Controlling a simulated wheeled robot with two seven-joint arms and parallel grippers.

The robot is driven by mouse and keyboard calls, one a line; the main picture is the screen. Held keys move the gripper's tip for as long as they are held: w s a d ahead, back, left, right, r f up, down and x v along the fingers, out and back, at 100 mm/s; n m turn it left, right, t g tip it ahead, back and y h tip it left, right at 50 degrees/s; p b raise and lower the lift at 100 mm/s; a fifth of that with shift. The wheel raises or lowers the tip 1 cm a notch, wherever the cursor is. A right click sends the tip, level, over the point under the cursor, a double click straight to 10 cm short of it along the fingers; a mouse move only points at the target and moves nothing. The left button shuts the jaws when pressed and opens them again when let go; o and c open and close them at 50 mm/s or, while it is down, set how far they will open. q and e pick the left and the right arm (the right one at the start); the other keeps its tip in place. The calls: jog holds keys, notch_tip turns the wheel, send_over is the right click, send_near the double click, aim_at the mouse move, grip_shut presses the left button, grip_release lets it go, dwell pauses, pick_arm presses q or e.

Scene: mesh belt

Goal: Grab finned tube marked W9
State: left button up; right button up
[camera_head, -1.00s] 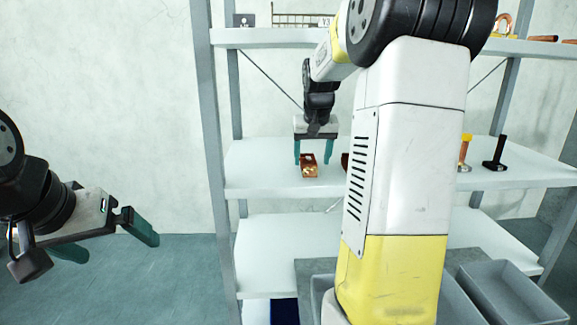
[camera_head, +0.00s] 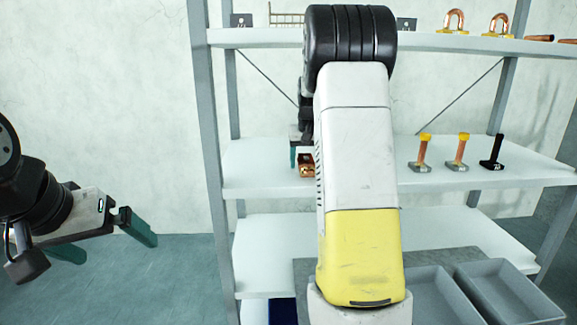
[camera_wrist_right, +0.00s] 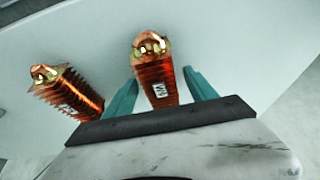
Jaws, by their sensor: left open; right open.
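A copper finned tube (camera_wrist_right: 157,82) with a brass end stands between the open fingers of my right gripper (camera_wrist_right: 160,80) in the right wrist view. Its small white label appears to read W9, turned over. In the head view a finned tube (camera_head: 306,166) shows on the middle shelf, beside a teal right finger; my right arm hides most of that gripper. My left gripper (camera_head: 103,241) is open and empty at the far left, away from the shelves.
U-shaped copper pieces (camera_head: 454,21) stand on the top shelf. Grey bins (camera_head: 500,292) sit low at the right. Shelf uprights (camera_head: 208,130) stand left of my right gripper.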

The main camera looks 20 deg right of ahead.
jog(key=shift+f, duration=0.25)
dwell(0.4)
grip_shut()
dwell(0.4)
